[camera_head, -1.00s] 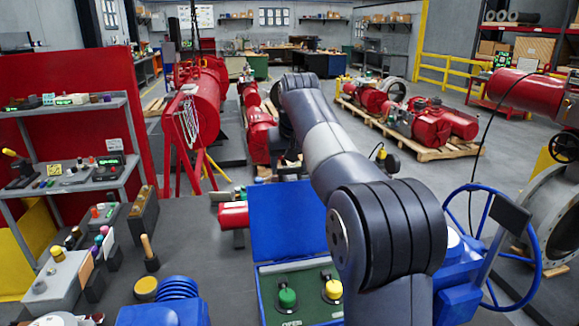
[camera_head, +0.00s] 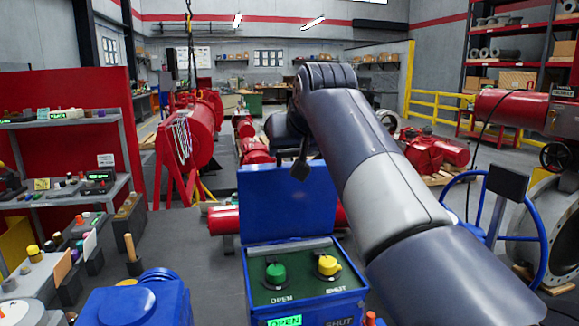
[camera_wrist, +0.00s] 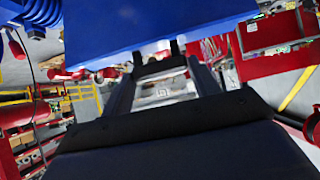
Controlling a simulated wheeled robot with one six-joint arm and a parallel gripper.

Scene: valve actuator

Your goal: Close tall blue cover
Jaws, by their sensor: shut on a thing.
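The tall blue cover (camera_head: 270,205) stands open and upright at the back of the blue control box (camera_head: 306,309). In the head view my gripper (camera_head: 301,170) is at the cover's top edge, right of its middle. In the wrist view the cover (camera_wrist: 150,30) fills the top, and my gripper's fingertips (camera_wrist: 156,54) meet its edge. My gripper is shut on that edge; the exact contact is small and partly hidden. The box's face shows a green knob (camera_head: 276,273) marked OPEN and a yellow knob (camera_head: 328,266) marked SHUT.
A blue handwheel (camera_head: 543,225) stands to the right, beyond my arm. A blue ribbed housing (camera_head: 140,300) is at front left. A grey shelf (camera_head: 70,195) with small items is at left. A red pipe (camera_head: 222,220) passes behind the cover.

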